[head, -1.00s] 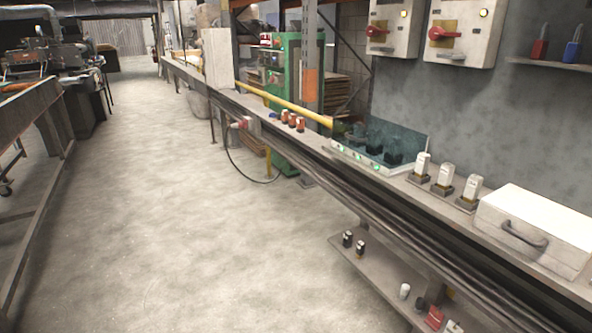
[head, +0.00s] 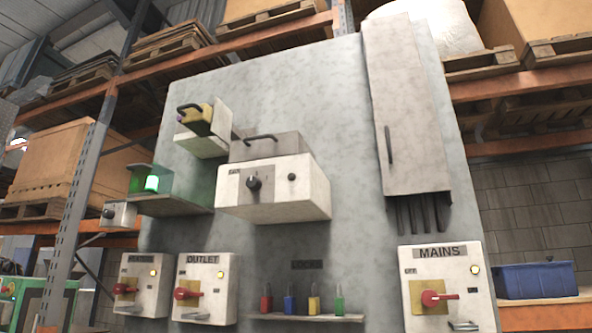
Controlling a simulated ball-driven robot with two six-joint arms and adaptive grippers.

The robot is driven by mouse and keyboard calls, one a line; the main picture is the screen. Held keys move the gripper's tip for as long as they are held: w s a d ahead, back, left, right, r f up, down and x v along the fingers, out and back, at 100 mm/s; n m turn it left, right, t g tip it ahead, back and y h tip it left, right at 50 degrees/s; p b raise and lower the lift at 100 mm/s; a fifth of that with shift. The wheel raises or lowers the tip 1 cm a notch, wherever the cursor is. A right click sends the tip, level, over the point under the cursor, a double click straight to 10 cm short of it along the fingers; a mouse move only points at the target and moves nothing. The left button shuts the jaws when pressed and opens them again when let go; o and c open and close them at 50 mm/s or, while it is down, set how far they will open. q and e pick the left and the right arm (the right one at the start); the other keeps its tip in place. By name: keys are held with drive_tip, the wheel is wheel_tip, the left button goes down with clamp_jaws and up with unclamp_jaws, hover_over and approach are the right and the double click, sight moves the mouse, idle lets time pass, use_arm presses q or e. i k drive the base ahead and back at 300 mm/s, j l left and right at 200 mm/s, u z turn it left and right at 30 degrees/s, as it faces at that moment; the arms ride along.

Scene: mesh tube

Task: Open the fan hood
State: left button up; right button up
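A white box (head: 290,193) with a black knob is mounted on a tall grey panel (head: 300,90), left of its middle. Its small label looks like "FAN" but is hard to read. A grey hood (head: 264,148) with a black bar handle (head: 262,139) sits on top of the box. The hood looks down and closed, though its rear edge is hard to make out. Neither of my grippers is in view.
A smaller box with a black handle (head: 186,107) and a shelf with a green lamp (head: 152,183) are left of it. A tall cabinet (head: 408,110) is right. Below are switch boxes, including OUTLET (head: 203,259) and MAINS (head: 438,253), and a shelf of colored padlocks (head: 313,304).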

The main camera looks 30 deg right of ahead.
sight(253, 148)
drive_tip(key=l+z, duration=0.1)
drive_tip(key=z, duration=0.65)
